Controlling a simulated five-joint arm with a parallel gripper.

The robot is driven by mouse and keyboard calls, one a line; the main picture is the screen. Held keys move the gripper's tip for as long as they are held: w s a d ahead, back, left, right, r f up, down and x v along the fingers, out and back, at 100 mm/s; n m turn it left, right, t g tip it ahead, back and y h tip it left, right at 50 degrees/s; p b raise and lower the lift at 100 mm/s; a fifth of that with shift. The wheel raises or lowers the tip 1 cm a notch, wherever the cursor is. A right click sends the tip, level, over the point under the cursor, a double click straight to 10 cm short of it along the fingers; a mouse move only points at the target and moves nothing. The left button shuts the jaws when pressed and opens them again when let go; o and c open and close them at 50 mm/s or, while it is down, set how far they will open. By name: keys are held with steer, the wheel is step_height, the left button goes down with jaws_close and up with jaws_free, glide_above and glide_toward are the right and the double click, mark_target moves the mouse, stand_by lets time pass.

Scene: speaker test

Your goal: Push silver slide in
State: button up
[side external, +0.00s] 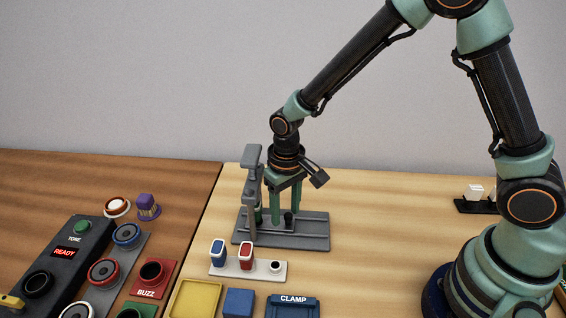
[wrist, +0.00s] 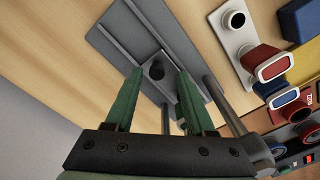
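A grey slide fixture (side external: 315,232) lies flat on the light wood table, with an upright grey post and a grey top block (side external: 253,157) at its left end. My gripper (side external: 285,210) points down over the fixture, beside the post.
A white panel (side external: 262,271) with blue and red pieces stands in front of the fixture. A yellow tray (side external: 195,300), a blue block (side external: 239,302) and a blue clamp box (side external: 292,306) lie nearer. A dark speaker-test unit (side external: 60,262) is at left.

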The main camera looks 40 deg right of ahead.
step_height(320, 180, up, 12)
stand_by(0.6)
steer(key=shift+d+r, duration=0.1)
steer(key=shift+r, duration=0.05)
steer(key=s+d+r+t, duration=0.5)
steer(key=s+d+r, duration=0.4)
steer(key=d, duration=0.3)
steer(key=shift+s+t, duration=0.15)
steer(key=shift+t, duration=0.15)
